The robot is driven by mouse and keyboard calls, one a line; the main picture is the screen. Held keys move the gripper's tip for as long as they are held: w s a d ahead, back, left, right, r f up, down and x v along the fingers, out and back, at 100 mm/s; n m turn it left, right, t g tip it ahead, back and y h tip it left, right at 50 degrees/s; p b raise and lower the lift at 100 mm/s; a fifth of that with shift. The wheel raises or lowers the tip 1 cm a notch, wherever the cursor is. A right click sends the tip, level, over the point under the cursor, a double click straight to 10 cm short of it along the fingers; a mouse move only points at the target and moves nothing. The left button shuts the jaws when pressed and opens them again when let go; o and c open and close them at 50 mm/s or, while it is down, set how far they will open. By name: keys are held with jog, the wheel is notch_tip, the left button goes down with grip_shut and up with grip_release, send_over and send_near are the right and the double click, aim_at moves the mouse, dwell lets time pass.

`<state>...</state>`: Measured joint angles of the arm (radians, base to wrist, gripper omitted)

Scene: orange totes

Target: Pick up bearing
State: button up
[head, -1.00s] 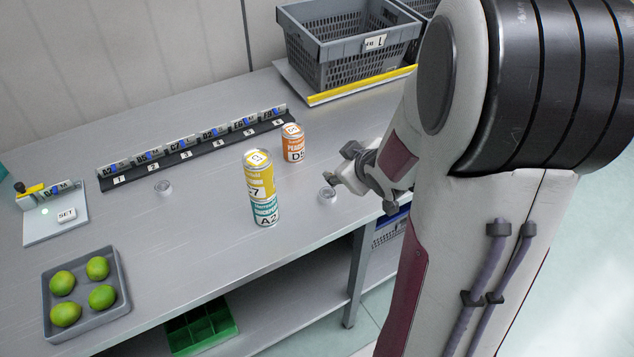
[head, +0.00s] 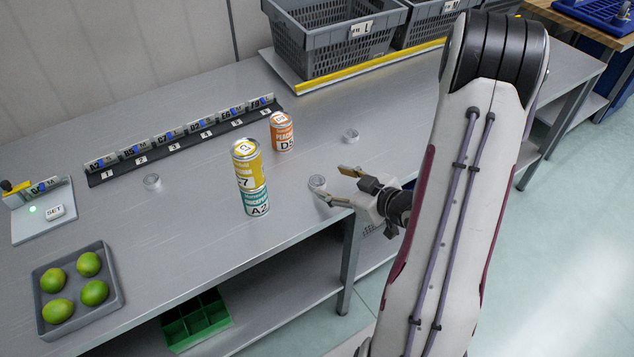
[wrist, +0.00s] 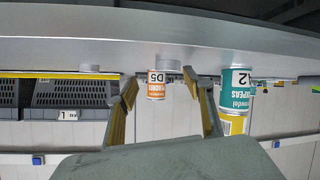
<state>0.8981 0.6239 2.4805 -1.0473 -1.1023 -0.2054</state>
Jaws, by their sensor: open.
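My gripper (head: 337,184) is open and empty, low over the bench's front edge and pointing left. The wrist view is upside down.
A yellow can (head: 248,168) stacked on a teal can (head: 256,203) stands left of my gripper. An orange can (head: 282,132) stands behind. A dark numbered rack (head: 190,142) and a grey crate (head: 335,47) are at the back. A tray of limes (head: 116,292) is front left.

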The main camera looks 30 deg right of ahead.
aim_at(322, 184)
jog(key=shift+s+a+f+m+t+y, duration=0.15)
jog(key=shift+s+f+m+t+y, duration=0.1)
jog(key=shift+s+t, duration=0.25)
jog(key=shift+s+a+f+m+t+y, duration=0.15)
jog(key=shift+s+f+t+y, duration=0.1)
jog(key=shift+s+t, duration=0.2)
jog(key=shift+s+a+r+m+t, duration=0.15)
jog(key=shift+s+m+t, duration=0.55)
jog(key=shift+s, duration=0.4)
jog(key=shift+w, duration=0.1)
jog(key=shift+x, duration=1.2)
jog(key=shift+f+x, duration=0.15)
jog(key=shift+x, duration=1.15)
jog(key=shift+f+x, duration=0.15)
jog(key=shift+x, duration=1.2)
jog(key=shift+d, duration=0.2)
jog(key=c, duration=1.3)
